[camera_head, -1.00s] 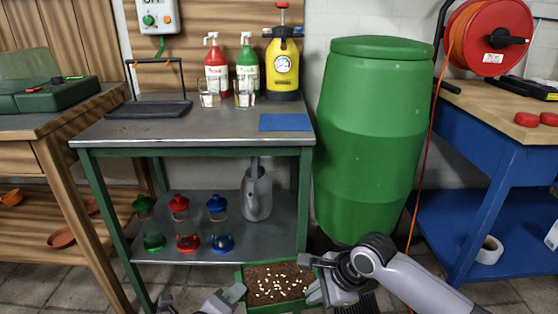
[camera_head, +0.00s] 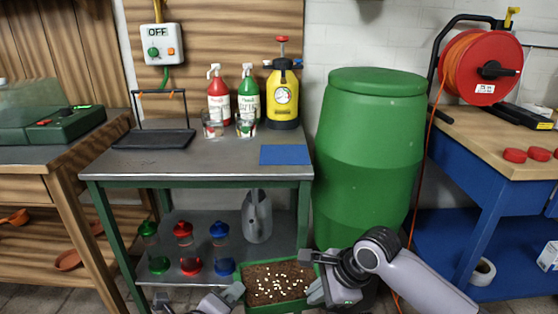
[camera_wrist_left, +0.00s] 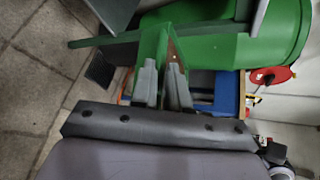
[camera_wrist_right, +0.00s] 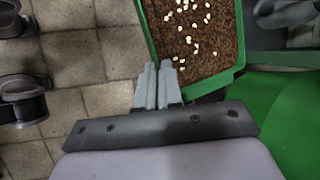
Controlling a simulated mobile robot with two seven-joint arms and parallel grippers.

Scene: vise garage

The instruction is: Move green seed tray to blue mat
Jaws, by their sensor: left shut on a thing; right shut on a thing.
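The green seed tray (camera_head: 278,283) is filled with brown soil and pale seeds. It hangs between my two grippers in front of the metal table, below its top. My left gripper (camera_head: 236,294) is shut on the tray's left end; in the left wrist view its fingers (camera_wrist_left: 168,85) pinch the green wall. My right gripper (camera_head: 316,290) is shut on the tray's right end; in the right wrist view its fingers (camera_wrist_right: 158,85) close on the green rim (camera_wrist_right: 190,92). The blue mat (camera_head: 285,155) lies flat and bare at the right front of the tabletop.
The tabletop (camera_head: 215,160) is clear left of the mat. Bottles, two glasses (camera_head: 212,125) and a yellow sprayer (camera_head: 284,95) stand behind. A black rack (camera_head: 155,138) is at left. Jars and a watering can (camera_head: 257,217) fill the lower shelf. A green barrel (camera_head: 370,150) stands right of the table.

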